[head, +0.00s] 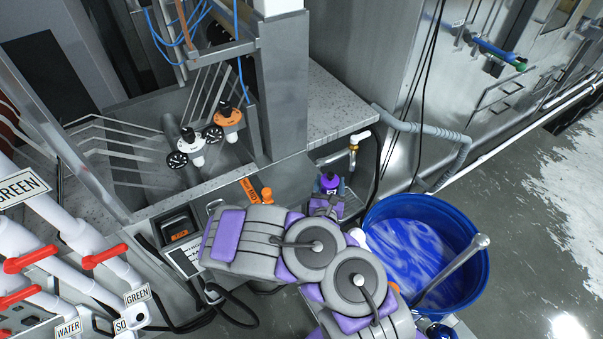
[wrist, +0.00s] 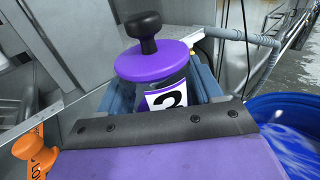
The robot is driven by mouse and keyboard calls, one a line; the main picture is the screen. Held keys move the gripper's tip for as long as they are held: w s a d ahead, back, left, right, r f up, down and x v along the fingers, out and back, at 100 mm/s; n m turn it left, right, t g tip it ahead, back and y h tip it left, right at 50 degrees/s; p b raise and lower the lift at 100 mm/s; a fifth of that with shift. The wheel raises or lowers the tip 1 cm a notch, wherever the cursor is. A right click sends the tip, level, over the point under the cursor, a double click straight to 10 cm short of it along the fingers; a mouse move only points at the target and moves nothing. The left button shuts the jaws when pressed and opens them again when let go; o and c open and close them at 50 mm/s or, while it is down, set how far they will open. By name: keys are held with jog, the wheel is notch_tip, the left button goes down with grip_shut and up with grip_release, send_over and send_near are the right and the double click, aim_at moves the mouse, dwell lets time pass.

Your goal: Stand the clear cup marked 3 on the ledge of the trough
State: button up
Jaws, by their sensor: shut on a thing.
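The clear cup marked 3 (wrist: 176,84) has a purple lid, a black knob and a white label with a black 3. It stands roughly upright between the blue-grey fingers of my gripper (wrist: 160,92), which is shut on it. My purple wrist cover hides its lower part. In the head view the cup's purple lid (head: 329,182) shows above my gripper (head: 328,192), in front of the trough's metal front and left of the blue bucket. The trough (head: 120,215) is grey metal with bent rods inside. Its flat speckled ledge (head: 335,110) is behind the cup.
A white-lidded cup (head: 190,142) and an orange-lidded cup (head: 228,118) stand at the trough, beside black round knobs. An orange knob (head: 267,195) is left of my gripper. A blue bucket (head: 470,285) of blue liquid is at right. A brass tap (head: 353,150) and grey hose (head: 430,130) are behind.

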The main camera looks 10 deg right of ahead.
jog(key=w+a+b, duration=0.1)
jog(key=b, duration=0.2)
jog(key=w+b, duration=0.2)
jog(key=b, duration=0.1)
jog(key=w+a+f+b, duration=0.1)
jog(key=w+b, duration=0.1)
jog(key=b, duration=0.2)
jog(key=shift+a, duration=0.3)
jog(key=shift+r+b, duration=0.1)
jog(key=shift+b, duration=0.35)
jog(key=shift+w+a+b, duration=0.1)
jog(key=shift+w+b, duration=0.1)
jog(key=shift+b, duration=0.25)
jog(key=w+a, duration=0.1)
jog(key=w, duration=0.1)
jog(key=w+a+b, duration=0.1)
jog(key=w, duration=0.1)
jog(key=w+a+b, duration=0.1)
jog(key=w, duration=0.1)
jog(key=shift+w+a+f, duration=0.1)
jog(key=shift+w+f, duration=0.1)
jog(key=shift+w, duration=0.2)
jog(key=shift+w+a+f, duration=0.1)
jog(key=shift+f, duration=0.15)
notch_tip(320, 180, down, 3)
jog(key=shift+f+b, duration=0.15)
jog(key=shift+b, duration=0.4)
